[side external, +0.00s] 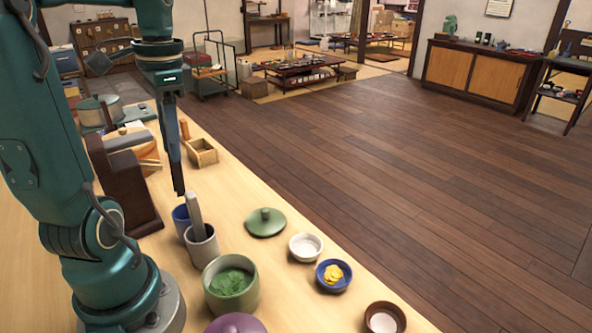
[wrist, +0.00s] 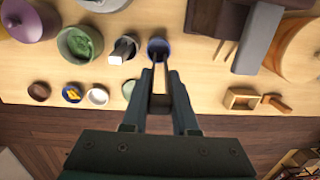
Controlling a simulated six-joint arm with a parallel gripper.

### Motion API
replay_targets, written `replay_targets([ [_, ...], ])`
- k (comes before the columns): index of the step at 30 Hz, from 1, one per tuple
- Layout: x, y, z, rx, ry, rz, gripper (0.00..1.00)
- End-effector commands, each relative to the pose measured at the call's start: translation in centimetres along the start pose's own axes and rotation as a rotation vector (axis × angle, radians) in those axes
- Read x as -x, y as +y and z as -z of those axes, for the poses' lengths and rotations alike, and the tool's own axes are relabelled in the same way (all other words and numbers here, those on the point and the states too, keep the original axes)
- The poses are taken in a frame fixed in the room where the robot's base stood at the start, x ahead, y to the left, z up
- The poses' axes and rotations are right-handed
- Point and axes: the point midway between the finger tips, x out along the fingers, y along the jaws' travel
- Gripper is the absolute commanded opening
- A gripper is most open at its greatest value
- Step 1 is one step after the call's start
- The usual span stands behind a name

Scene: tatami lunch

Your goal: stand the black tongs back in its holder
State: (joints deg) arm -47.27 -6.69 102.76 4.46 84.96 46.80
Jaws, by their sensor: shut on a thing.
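My gripper (side external: 172,132) points down and is shut on the black tongs (side external: 178,178), which hang upright below it. The tongs' lower end is just above or at the mouth of a small blue cup (side external: 181,217); I cannot tell whether it is inside the rim. In the wrist view, my gripper (wrist: 161,78) has the dark prongs of the tongs (wrist: 160,64) reaching over the blue cup (wrist: 158,42). A grey cup (side external: 203,248) beside it holds an upright grey bar (side external: 195,215); this cup also shows in the wrist view (wrist: 117,58).
A green-filled bowl (side external: 247,291), green lid (side external: 265,222), white bowl (side external: 305,247), blue bowl (side external: 333,286) with yellow food and brown bowl (side external: 385,317) stand nearer the camera. A dark block stand (side external: 123,185) is close on the left. A wooden box (side external: 203,153) lies behind.

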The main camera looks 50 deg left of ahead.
Motion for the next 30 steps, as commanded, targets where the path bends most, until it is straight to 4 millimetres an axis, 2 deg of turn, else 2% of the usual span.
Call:
replay_targets([
  [21,-6.2,0.3,0.4,-0.001,-0.002,-0.003,0.00],
  [30,-8.3,0.4,0.6,0.000,-0.001,-0.001,0.00],
])
